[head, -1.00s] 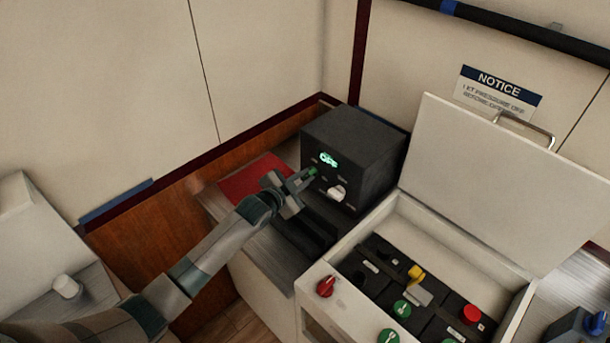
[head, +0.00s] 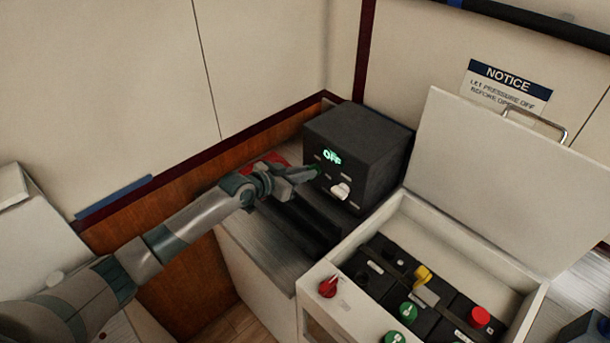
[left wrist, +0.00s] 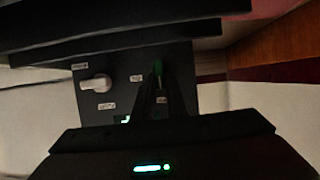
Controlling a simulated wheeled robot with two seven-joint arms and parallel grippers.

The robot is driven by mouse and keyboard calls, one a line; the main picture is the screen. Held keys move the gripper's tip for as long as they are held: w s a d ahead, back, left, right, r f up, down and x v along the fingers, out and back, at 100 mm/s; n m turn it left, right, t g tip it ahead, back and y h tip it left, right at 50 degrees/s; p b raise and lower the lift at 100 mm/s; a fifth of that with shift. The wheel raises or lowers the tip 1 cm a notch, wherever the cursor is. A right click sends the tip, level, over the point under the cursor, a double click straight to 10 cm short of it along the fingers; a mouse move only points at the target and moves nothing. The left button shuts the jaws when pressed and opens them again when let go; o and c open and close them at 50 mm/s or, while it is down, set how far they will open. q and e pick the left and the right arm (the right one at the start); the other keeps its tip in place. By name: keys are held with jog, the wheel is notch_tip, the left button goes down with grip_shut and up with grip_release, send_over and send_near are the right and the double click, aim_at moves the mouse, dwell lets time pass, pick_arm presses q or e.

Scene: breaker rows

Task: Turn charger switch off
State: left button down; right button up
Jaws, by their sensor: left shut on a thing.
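The charger (head: 375,150) is a dark box on the counter with a lit green display (head: 332,156) that reads OFF. Its front carries a small green switch (head: 317,167) and a white knob (head: 340,191). My left gripper (head: 312,173) is at the charger's front, shut on the green switch. In the left wrist view the green switch (left wrist: 158,67) shows at the tips of the narrow fingers, with the white knob (left wrist: 96,83) to its left. The fingers partly cover the switch, so its exact position is hard to tell. My right gripper is out of view.
An open white battery box (head: 325,268) with a raised lid (head: 490,180) stands right of the charger. It holds dark batteries with green, red and yellow parts, and a red knob (head: 328,287) sits on its rim. A red item (head: 270,160) lies behind my left wrist.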

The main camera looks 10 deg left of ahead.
pick_arm(q)
jog(key=c, duration=1.8)
grip_release()
jog(key=shift+o, duration=0.2)
jog(key=shift+s+a, duration=0.1)
jog(key=b+v, duration=0.4)
jog(key=v, duration=1.3)
jog(key=shift+b, duration=0.35)
jog(key=shift+a, duration=0.1)
